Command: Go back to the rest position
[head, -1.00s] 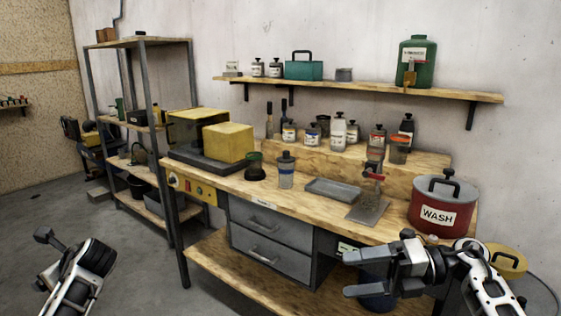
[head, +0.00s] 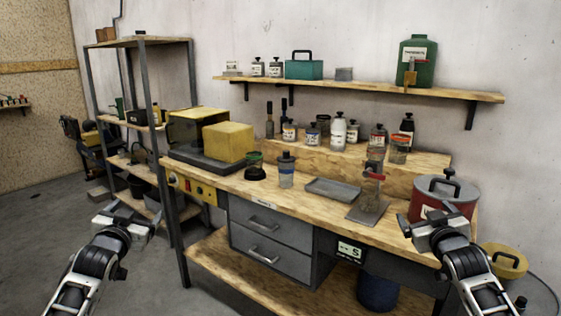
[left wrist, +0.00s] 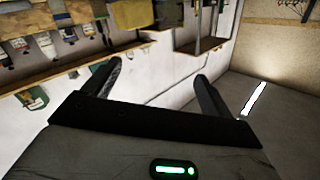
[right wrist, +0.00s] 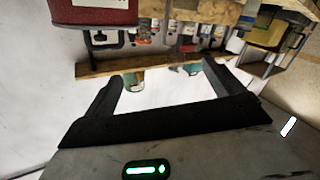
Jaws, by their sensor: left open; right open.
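My left gripper (head: 132,215) is at the lower left of the head view, over the floor in front of the metal shelf rack. It is open and empty; its two spread fingers also show in the left wrist view (left wrist: 157,82). My right gripper (head: 424,225) is at the lower right of the head view, in front of the bench's right end. It covers part of the red wash pot (head: 462,190). It is open and empty; its fingers are spread in the right wrist view (right wrist: 163,82).
A wooden workbench (head: 225,191) carries a yellow box (head: 229,142), bottles and a grey tray (head: 333,190). A wall shelf (head: 370,87) hangs above it. A metal shelf rack (head: 147,85) stands left. A blue bin (head: 378,290) is under the bench.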

